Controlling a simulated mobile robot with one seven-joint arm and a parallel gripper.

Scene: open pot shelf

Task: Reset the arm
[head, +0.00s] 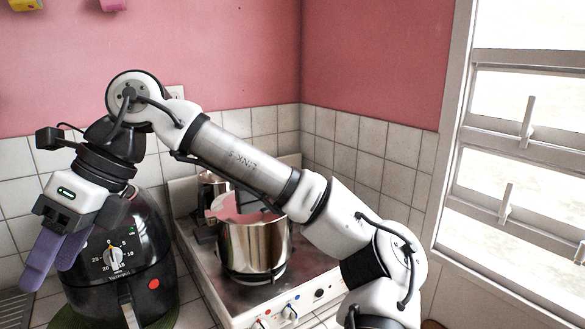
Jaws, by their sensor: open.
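My arm reaches up from the lower right of the head view and bends over to the left. My gripper (54,262) hangs at the left with its purple fingers pointing down. The fingers are apart, with nothing seen between them. The gripper is in front of the left side of a black air fryer (150,262); I cannot tell whether it touches it.
A shiny metal pot (254,250) stands on a white stove (205,285), partly behind my arm. A window (520,150) is at the right. Tiled walls close off the back.

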